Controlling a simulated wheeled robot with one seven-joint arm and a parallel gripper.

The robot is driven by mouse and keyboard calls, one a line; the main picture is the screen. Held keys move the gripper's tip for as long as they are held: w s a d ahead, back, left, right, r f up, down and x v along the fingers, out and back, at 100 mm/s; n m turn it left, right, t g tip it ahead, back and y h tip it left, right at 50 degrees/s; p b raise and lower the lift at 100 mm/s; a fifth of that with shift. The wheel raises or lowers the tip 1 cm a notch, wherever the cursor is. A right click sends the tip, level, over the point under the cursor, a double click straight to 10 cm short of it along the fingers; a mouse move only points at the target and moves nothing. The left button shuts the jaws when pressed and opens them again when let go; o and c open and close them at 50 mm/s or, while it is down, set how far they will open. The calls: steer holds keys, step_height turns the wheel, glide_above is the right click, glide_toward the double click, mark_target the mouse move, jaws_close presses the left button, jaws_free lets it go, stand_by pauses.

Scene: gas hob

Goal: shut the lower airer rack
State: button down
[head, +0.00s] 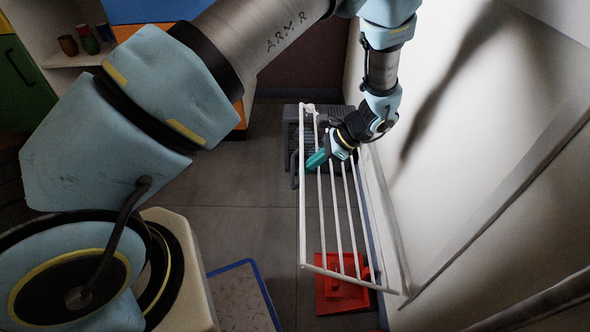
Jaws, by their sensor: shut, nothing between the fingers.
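The lower airer rack (337,214) is a white frame with several parallel bars. It stands out from the white wall at the right, folded open at an angle over the floor. My gripper (316,160) has teal fingertips and is shut and empty. It is at the far part of the rack, overlapping the bars in the picture near the outer rail. I cannot tell whether the fingers touch a bar.
A red object (340,297) lies on the floor under the near end of the rack. A dark grey crate-like object (291,114) is behind the rack's far end. Grey tiled floor (235,195) is clear between.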

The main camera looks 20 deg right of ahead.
steer(key=v, duration=0.3)
steer(key=shift+d+p, duration=0.1)
steer(key=shift+p, duration=0.2)
steer(key=shift+s, duration=0.1)
stand_by(0.6)
steer(key=shift+r, duration=0.1)
